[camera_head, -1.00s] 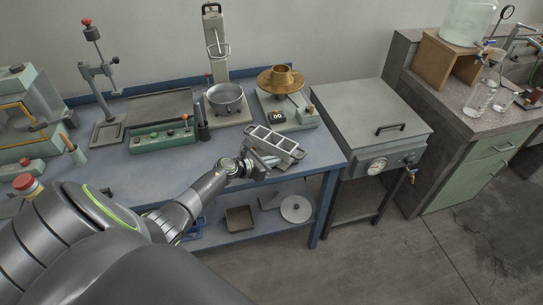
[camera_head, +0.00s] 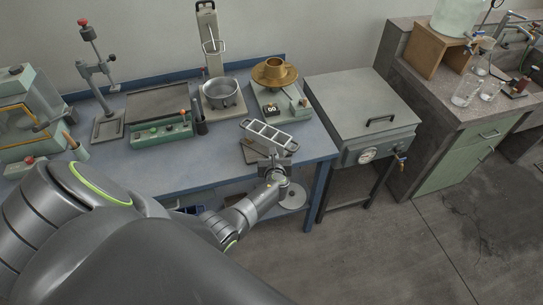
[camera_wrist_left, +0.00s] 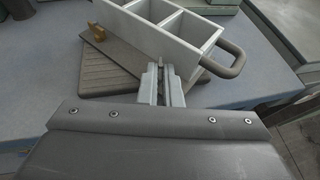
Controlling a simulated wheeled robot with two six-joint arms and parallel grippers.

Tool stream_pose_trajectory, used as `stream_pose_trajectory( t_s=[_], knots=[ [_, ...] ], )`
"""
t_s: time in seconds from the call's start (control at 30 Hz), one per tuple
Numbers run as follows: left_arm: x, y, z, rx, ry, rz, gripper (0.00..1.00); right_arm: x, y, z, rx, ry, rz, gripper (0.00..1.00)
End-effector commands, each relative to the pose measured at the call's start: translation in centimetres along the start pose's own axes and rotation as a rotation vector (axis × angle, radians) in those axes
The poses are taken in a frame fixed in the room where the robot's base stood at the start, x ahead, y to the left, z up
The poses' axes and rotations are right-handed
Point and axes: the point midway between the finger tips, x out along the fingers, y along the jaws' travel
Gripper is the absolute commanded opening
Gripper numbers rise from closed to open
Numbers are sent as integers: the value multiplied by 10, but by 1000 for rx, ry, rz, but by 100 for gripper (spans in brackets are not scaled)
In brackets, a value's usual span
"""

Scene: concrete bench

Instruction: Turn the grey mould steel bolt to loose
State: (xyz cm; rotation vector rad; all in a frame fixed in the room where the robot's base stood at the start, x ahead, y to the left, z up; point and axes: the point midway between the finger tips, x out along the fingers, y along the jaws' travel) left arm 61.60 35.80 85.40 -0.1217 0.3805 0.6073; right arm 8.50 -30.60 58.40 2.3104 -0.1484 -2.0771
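The grey steel mould (camera_head: 268,133), a long frame with square compartments, lies at the bench's front right. It also shows in the left wrist view (camera_wrist_left: 172,50), on a ribbed dark plate (camera_wrist_left: 108,75), with a curved handle (camera_wrist_left: 234,62) at its right. A small brass-coloured piece (camera_wrist_left: 97,31) stands at its left end. My left gripper (camera_head: 274,160) is at the mould's near side. In the left wrist view its fingertips (camera_wrist_left: 163,72) point at the mould's side wall with a narrow gap between them. I cannot make out a steel bolt there or whether they touch anything. My right gripper is not in view.
A grey lidded oven (camera_head: 362,105) stands right of the bench. The bench front left of the mould is clear.

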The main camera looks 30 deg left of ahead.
Motion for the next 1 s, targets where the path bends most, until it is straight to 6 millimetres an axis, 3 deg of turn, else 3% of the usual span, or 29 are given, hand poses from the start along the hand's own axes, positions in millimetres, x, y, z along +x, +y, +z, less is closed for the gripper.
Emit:
stream_pose_trajectory(
  t_s=[0.6, 1.0],
  knots=[
    [8, -16, -2, -219, -6, 522, 0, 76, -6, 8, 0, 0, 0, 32],
    [10, -18, 2, -298, -5, 716, 0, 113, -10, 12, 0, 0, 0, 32]
  ],
)
